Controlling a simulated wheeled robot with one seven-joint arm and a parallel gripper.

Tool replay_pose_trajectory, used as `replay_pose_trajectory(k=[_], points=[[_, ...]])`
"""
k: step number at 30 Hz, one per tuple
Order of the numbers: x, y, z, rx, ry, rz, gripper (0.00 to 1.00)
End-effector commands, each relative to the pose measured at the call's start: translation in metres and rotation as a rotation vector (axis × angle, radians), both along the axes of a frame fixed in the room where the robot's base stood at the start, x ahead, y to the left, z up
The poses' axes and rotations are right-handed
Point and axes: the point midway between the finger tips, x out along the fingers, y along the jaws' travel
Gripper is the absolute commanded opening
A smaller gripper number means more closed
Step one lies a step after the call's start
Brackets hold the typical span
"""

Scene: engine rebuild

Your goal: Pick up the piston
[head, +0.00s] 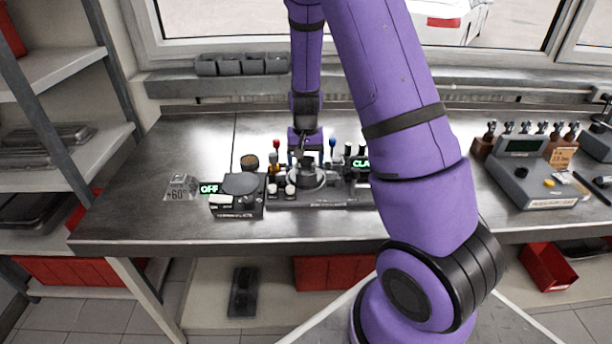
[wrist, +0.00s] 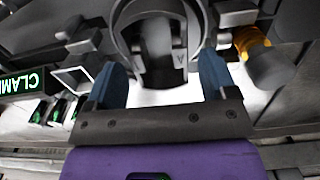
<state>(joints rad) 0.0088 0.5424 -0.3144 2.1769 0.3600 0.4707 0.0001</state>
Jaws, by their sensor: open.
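My gripper (head: 304,156) points down over the fixture at the middle of the bench. In the wrist view my gripper (wrist: 162,72) has its two blue fingers wide apart, with nothing clasped between them. Just beyond the fingers is a grey rounded part (wrist: 158,42) marked with an "A", inside a ring-shaped holder (wrist: 122,22). In the head view the holder (head: 306,180) shows below my gripper, and the piston cannot be made out.
A black box with a round top (head: 240,186) and an "OFF" sign (head: 209,189) stand left of the fixture. A lit "CLAMP" sign, partly hidden, is at its right (wrist: 22,82). A grey gauge box (head: 530,180) stands far right. The bench's left part (head: 150,150) is clear.

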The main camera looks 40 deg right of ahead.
Motion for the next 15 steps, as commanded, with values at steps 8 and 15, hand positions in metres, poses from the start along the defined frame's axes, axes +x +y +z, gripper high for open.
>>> replay_pose_trajectory(k=[8, 15], points=[[-0.001, -0.001, -0.029, 0.0, 0.0, 0.001, 0.78], [-0.001, -0.001, -0.03, -0.001, -0.002, 0.001, 0.78]])
